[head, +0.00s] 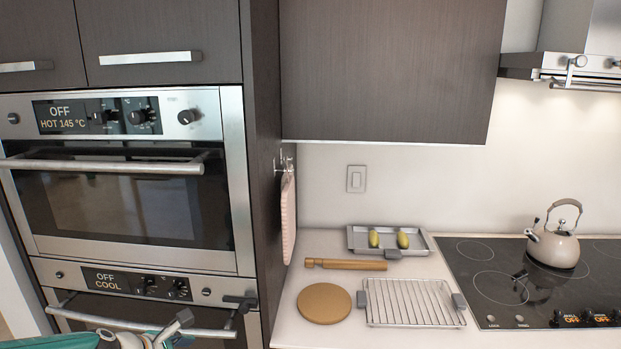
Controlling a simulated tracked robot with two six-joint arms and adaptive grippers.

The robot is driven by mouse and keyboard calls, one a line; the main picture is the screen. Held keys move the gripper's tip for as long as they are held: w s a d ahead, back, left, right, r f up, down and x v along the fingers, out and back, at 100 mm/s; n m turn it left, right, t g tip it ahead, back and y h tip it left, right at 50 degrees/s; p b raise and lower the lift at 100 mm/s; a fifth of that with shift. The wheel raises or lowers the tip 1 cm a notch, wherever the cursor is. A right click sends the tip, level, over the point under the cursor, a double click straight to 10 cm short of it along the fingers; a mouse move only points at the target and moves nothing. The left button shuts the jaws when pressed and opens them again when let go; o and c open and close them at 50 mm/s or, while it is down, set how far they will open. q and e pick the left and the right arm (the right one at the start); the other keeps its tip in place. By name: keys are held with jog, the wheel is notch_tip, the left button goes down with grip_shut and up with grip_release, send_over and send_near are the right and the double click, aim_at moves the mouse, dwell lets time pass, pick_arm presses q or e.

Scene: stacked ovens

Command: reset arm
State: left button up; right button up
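A light grey mechanical part of mine, seemingly my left gripper (148,337), shows at the bottom left in front of the lower oven (152,284). It is cut off by the picture's edge, so I cannot tell whether its fingers are open or shut, or whether it touches the lower oven's handle. My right gripper is not in view. The upper oven (130,258) is closed, and its display reads OFF, HOT 145 °C. The lower oven's display reads OFF, COOL, and most of its door is hidden below the frame.
On the counter (290,318) are a tray (358,246) with two yellow-green items, a rolling pin (345,265), a round wooden board (324,303) and a wire rack (412,302). A kettle (556,247) stands on the cooktop (470,270). A pink cloth (289,215) hangs beside the ovens.

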pick_arm(q)
jog(key=s+d+f+m+g, duration=0.35)
jog(key=s+f, duration=0.35)
jog(key=f, duration=0.4)
jog(key=s+d+f+m+g, duration=0.2)
jog(key=s+d+f+m, duration=0.4)
jog(key=f, duration=0.5)
jog(key=s+d+f+m+g, duration=0.1)
jog(key=s+f+m, duration=0.2)
jog(key=s+m, duration=0.3)
jog(key=s+d+f+m, duration=0.1)
jog(key=s+f+m, duration=0.3)
jog(key=s+m, duration=0.3)
jog(key=shift+s+d+g, duration=0.35)
jog(key=shift+s+d, duration=0.05)
jog(key=shift+f+b, duration=0.15)
jog(key=shift+b, duration=0.15)
